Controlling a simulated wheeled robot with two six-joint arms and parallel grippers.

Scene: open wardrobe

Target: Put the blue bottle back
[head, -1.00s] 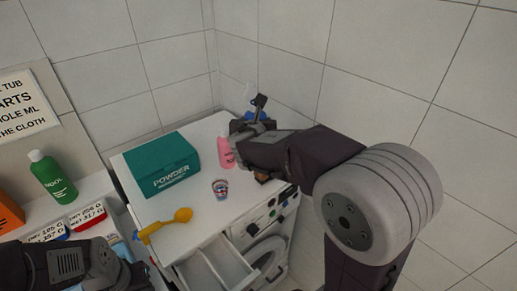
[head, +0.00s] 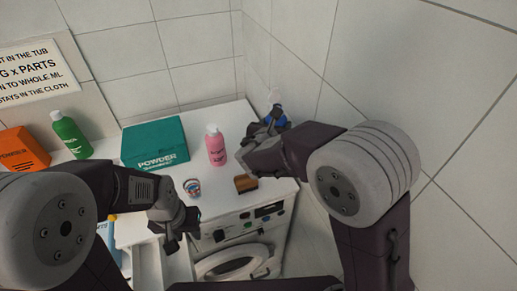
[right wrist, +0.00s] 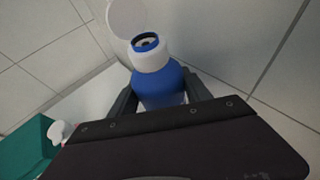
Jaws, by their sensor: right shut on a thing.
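The blue bottle (head: 273,119) is at the back right of the white washer top (head: 222,187), mostly hidden by my right gripper (head: 262,128). In the right wrist view the blue bottle (right wrist: 160,86) sits between the two fingers, with a white neck and its round white lid (right wrist: 127,17) flipped open. My right gripper is shut on it. I cannot tell whether its base touches the surface. My left gripper (head: 173,238) is low in front of the washer's front edge; its finger opening is unclear.
On the washer top stand a pink bottle (head: 215,147), a teal powder box (head: 156,144), a small patterned cup (head: 192,188) and a brown block (head: 245,183). A green bottle (head: 71,136) and an orange box (head: 22,148) are at left. Tiled walls close the back and right.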

